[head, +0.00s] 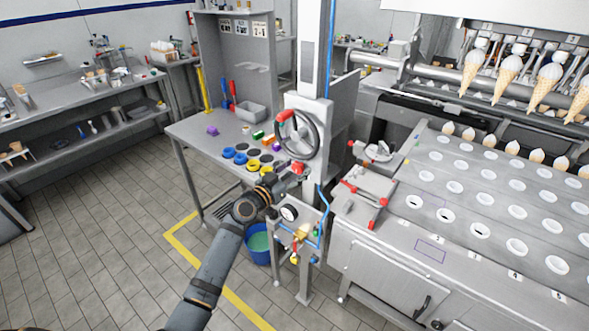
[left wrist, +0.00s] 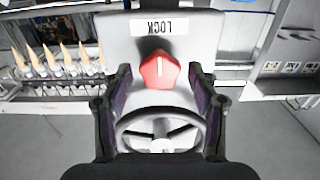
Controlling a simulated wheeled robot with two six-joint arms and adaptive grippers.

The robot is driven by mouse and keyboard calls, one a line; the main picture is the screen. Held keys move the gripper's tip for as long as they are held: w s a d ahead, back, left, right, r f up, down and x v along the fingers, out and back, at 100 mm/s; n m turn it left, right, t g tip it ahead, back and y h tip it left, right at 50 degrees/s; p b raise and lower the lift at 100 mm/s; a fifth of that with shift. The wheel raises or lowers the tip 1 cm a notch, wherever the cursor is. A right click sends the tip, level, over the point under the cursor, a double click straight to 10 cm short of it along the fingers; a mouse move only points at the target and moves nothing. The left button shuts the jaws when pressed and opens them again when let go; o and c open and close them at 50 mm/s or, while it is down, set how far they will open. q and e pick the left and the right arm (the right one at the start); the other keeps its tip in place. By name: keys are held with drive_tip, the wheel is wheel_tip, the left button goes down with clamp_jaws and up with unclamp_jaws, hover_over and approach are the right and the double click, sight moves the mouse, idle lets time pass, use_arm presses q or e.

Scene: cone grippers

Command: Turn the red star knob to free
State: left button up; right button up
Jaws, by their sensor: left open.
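The red star knob (head: 298,168) sits on the grey column below the handwheel (head: 297,135). In the left wrist view the red star knob (left wrist: 159,70) shows between the two dark fingers, with a gap on each side. It bears a short white mark, close to vertical in that picture, in line with the LOCK label (left wrist: 153,27), which appears upside down. No other label of the knob can be read. My left gripper (head: 288,181) is open and empty close in front of the knob, and its fingers show in the left wrist view (left wrist: 160,85). My right gripper is not in view.
The handwheel's rim (left wrist: 160,112) lies close to the fingers. A gauge (head: 289,213) and blue piping (head: 326,220) are just below my gripper. A workbench (head: 190,127) with coloured rings stands left, and a cone machine (head: 480,190) right. A blue bucket (head: 258,255) stands on the floor.

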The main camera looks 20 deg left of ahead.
use_arm(q)
drive_tip(key=c, duration=1.1)
drive_tip(key=shift+c, duration=0.2)
drive_tip(key=shift+n, duration=0.4)
drive_tip(key=n+b, duration=0.1)
drive_tip(key=n, duration=0.1)
drive_tip(key=shift+a+n, duration=0.1)
drive_tip(key=shift+n, duration=0.3)
drive_tip(key=n, duration=0.4)
drive_tip(key=shift+n, duration=0.3)
drive_tip(key=n, duration=0.4)
drive_tip(key=shift+a+n, duration=0.1)
drive_tip(key=shift+n, duration=0.2)
drive_tip(key=n, duration=0.2)
drive_tip(key=n+p, duration=0.1)
drive_tip(key=n, duration=0.1)
drive_tip(key=shift+f+n, duration=0.2)
drive_tip(key=shift+n, duration=0.2)
drive_tip(key=shift+n+p, duration=0.3)
